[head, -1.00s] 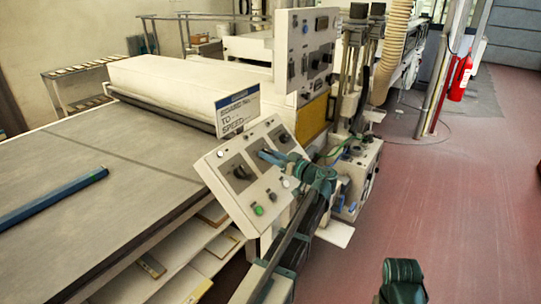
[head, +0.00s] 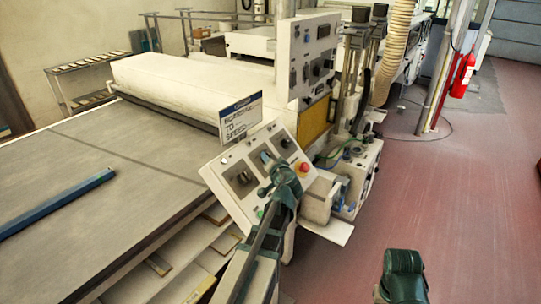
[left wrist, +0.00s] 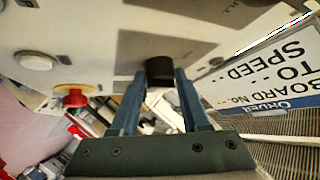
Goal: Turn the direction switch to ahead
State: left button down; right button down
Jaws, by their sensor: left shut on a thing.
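The tilted control panel (head: 222,188) carries a row of dark switches on separate plates. My left gripper (head: 267,162) is at the middle plate, its arm coming up from below. In the left wrist view, its two blue fingers (left wrist: 160,80) are shut on a black switch knob (left wrist: 159,68), one on each side. The knob's mark and the plate's lettering are too small or hidden to read, so I cannot tell its setting. Another dark switch (head: 242,178) is to the left, and one (head: 285,142) is to the right.
A red stop button (head: 303,168) is at the panel's right edge, close to my left wrist. A sign (head: 240,115) stands behind the panel. An upright panel (head: 308,60) rises behind. A blue bar (head: 60,203) lies on the conveyor (head: 110,165). The red floor at right is clear.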

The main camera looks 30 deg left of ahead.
pick_arm(q)
jog(key=m+h+p, duration=0.2)
jog(key=m+p, duration=0.1)
jog(key=r+m+h+p, duration=0.1)
jog(key=m, duration=0.1)
jog(key=shift+a+h, duration=0.35)
jog(key=shift+h, duration=0.05)
jog(key=shift+f+m+g+h+p, duration=0.15)
jog(key=shift+m+g+h+p, duration=0.15)
jog(key=shift+m+h+p, duration=0.8)
jog(key=shift+s+p, duration=0.1)
jog(key=shift+p, duration=0.2)
jog(key=shift+c, duration=1.9)
grip_release()
jog(key=shift+f, duration=0.1)
